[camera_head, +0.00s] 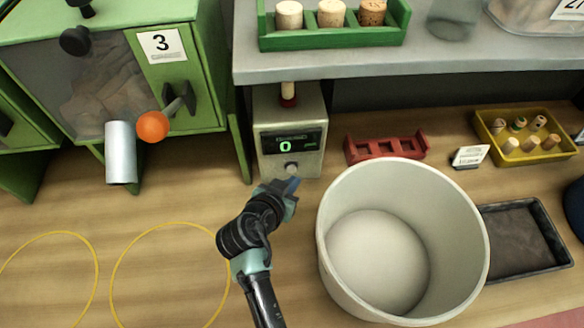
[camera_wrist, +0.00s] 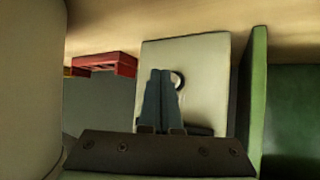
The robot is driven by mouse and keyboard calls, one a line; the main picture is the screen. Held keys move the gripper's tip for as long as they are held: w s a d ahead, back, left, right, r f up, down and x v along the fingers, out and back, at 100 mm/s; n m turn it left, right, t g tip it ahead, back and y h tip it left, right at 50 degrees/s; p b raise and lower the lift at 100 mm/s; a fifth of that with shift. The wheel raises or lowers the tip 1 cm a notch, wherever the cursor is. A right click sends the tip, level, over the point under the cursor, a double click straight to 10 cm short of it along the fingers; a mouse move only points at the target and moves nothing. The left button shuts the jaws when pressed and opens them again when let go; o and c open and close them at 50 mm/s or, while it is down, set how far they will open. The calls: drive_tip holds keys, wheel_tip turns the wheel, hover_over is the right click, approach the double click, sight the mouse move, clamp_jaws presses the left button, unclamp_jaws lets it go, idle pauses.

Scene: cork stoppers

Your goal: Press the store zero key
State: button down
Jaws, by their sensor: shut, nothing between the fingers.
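A pale box-shaped device (camera_head: 312,158) stands against the bench, with a dark display (camera_head: 290,144) reading a green 0. A round grey key (camera_head: 291,168) sits on its face below the display; I take it for the store zero key. My gripper (camera_head: 293,184) is shut and empty, its blue fingertips just in front of and below the key. In the wrist view the shut fingers (camera_wrist: 161,73) point at the pale face (camera_wrist: 205,65), and the round key (camera_wrist: 178,80) shows beside them, partly covered. Whether the fingertips touch it I cannot tell.
A large white bin (camera_head: 335,245) stands close right of my arm. A red rack (camera_head: 386,147) lies behind it, a yellow tray of corks (camera_head: 478,122) further right. A green cabinet (camera_head: 205,60) is to the left.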

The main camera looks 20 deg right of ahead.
drive_tip(key=shift+s, duration=0.15)
drive_tip(key=shift+s+a+p, duration=0.2)
drive_tip(key=shift+s+a, duration=0.05)
drive_tip(key=shift+s, duration=0.55)
drive_tip(key=shift+s+a+p, duration=0.25)
drive_tip(key=shift+s, duration=0.55)
drive_tip(key=shift+s+a+p, duration=0.2)
drive_tip(key=shift+s+a, duration=0.05)
drive_tip(key=shift+s, duration=0.55)
